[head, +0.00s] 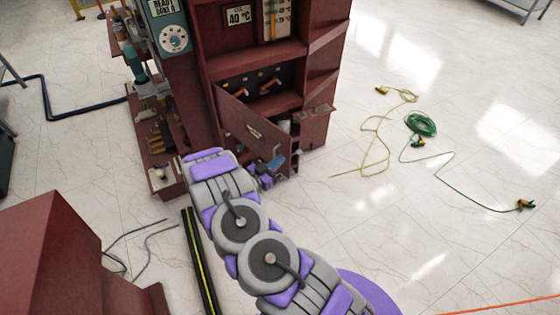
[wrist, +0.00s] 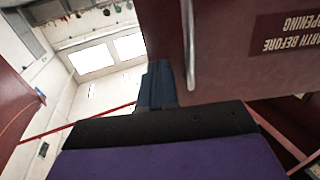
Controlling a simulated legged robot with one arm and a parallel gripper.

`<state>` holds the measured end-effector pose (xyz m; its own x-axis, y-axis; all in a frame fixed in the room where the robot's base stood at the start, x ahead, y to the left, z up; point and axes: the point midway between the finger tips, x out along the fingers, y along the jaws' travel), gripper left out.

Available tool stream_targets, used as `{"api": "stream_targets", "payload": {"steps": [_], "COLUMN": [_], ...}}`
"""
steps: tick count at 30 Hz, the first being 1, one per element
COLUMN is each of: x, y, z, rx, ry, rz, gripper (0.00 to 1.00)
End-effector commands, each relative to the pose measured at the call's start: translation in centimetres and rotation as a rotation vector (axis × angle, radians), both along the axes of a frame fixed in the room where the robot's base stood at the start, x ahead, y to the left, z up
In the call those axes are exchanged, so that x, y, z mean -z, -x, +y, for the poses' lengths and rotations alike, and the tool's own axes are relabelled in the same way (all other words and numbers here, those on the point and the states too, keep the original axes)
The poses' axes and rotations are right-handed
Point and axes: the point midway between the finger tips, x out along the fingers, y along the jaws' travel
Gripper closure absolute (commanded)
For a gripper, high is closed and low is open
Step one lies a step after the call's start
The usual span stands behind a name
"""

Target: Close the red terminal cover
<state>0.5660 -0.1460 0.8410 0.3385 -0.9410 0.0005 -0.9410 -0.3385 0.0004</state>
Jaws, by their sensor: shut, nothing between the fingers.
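The red terminal cover (head: 240,120) stands swung out from the front of the dark red cabinet, with a small label on its face. Its compartment behind shows open, with several terminals inside. In the wrist view the cover (wrist: 230,70) fills the upper right, with an upside-down label and a pale metal handle (wrist: 188,40). My gripper (head: 277,162) is at the lower right end of the cover. In the wrist view its blue fingers (wrist: 157,84) are shut and empty, close beside the cover and handle; I cannot tell whether they touch it.
The cabinet (head: 325,70) rises behind the cover, with a dial and a 40 °C sign. A red block (head: 50,250) stands at the lower left. A black and yellow strip (head: 200,265) lies beside my arm. Yellow and green cables (head: 421,125) lie on the otherwise clear floor at right.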

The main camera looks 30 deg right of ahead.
Motion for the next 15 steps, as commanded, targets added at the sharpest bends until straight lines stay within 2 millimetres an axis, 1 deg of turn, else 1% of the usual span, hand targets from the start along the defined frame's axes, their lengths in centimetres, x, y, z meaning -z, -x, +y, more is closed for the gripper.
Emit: {"api": "stream_targets", "payload": {"steps": [1,4,15], "x": [0.09,0.06,-0.01], "y": [-0.12,-0.32,-0.50], "z": [-0.50,-1.02,-1.27], "rx": [0.002,0.002,0.000], "ry": [0.000,0.001,0.003], "rz": [0.000,0.001,0.001], "gripper": [1.00,1.00,1.00]}}
